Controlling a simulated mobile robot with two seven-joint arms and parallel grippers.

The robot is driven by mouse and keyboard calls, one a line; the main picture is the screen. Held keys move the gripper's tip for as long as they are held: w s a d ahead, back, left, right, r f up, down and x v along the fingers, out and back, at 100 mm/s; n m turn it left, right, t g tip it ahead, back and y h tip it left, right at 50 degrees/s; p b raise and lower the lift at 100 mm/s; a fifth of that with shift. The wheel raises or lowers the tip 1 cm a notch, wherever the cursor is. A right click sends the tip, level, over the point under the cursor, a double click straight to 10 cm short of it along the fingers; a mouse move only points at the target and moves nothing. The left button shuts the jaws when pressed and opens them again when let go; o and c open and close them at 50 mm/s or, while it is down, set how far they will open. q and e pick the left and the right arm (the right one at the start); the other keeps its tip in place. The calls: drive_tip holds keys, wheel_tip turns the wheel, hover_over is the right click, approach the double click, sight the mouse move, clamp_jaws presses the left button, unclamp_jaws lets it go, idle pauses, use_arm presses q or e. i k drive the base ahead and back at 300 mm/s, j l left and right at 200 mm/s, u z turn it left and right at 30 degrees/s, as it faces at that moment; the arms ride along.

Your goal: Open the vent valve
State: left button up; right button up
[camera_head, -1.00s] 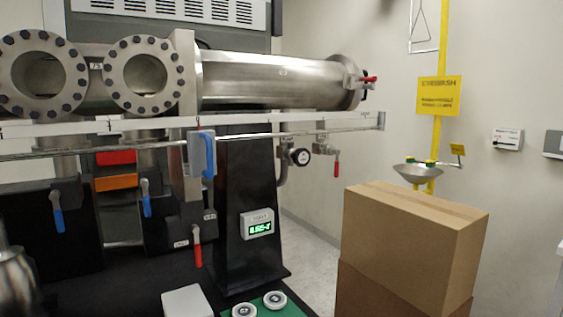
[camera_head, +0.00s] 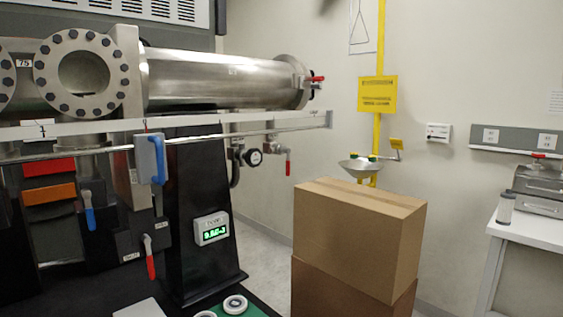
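Several levers show, and I cannot tell which one is the vent valve. A red-handled lever (camera_head: 288,168) hangs straight down from a small fitting beside a round gauge (camera_head: 253,157), under the long steel chamber (camera_head: 220,80). A second red-handled lever (camera_head: 150,260) hangs slightly tilted on the dark panel at lower left, with a blue-handled lever (camera_head: 89,215) to its left. A red handle (camera_head: 317,79) sits at the chamber's right end. Small labels near the lower red lever are too blurred to read. Neither gripper is in view.
Two stacked cardboard boxes (camera_head: 385,240) stand right of the black column (camera_head: 195,215), which carries a green-lit display (camera_head: 212,229). A rail (camera_head: 250,134) runs before the chamber. An eyewash basin (camera_head: 362,168) is behind the boxes. A white table (camera_head: 530,237) stands at right.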

sight(287, 150)
drive_tip(key=i+l+u, duration=0.1)
drive_tip(key=i+l, duration=0.25)
drive_tip(key=i+l+u, duration=0.1)
drive_tip(key=i+l, duration=0.2)
drive_tip(key=l, duration=0.15)
drive_tip(key=i+l, duration=0.3)
drive_tip(key=l, duration=0.15)
drive_tip(key=i+l+u, duration=0.15)
drive_tip(key=i+l, duration=0.15)
drive_tip(key=l, duration=0.15)
